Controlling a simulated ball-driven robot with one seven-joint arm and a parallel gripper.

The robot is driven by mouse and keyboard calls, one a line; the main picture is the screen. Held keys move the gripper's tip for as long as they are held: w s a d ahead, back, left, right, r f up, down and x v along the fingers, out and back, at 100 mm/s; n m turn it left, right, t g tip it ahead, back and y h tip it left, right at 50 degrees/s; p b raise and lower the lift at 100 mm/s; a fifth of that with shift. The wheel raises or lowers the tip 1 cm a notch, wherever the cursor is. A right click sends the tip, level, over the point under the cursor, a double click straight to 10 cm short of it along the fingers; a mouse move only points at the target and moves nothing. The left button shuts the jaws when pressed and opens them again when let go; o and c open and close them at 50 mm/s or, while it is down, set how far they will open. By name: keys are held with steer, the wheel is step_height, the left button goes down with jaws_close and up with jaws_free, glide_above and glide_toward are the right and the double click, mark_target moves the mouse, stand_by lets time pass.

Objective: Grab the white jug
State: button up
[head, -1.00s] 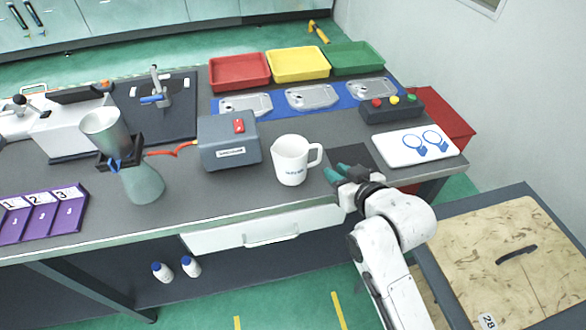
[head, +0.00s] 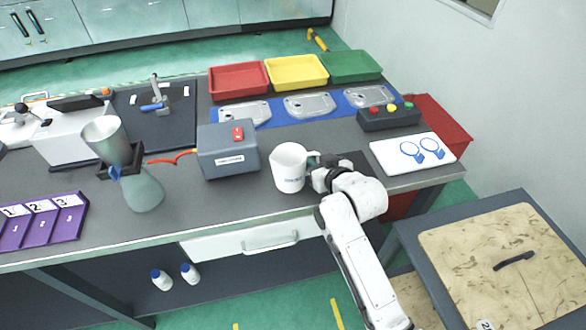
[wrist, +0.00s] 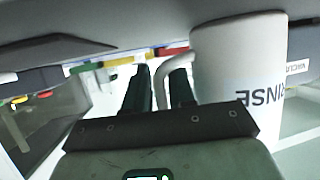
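The white jug (head: 287,175) stands upright near the front edge of the grey bench, with dark lettering on its side. My gripper (head: 313,163) is at its right side, at the handle, and partly hides it in the head view. In the wrist view the jug (wrist: 240,65) is large at the right, and its curved white handle (wrist: 163,72) reaches between my two dark fingers (wrist: 160,88). The fingers stand apart, with the handle in the gap. I cannot tell whether either finger touches it.
A grey box with a red switch (head: 228,155) stands close left of the jug. A white board with blue rings (head: 413,153) lies to the right. A button box (head: 390,118) and coloured trays (head: 297,72) are behind. A wood-topped cabinet (head: 500,260) stands at front right.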

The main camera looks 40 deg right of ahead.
steer(key=shift+w, duration=0.15)
jaws_close()
steer(key=shift+r, duration=0.15)
stand_by(0.5)
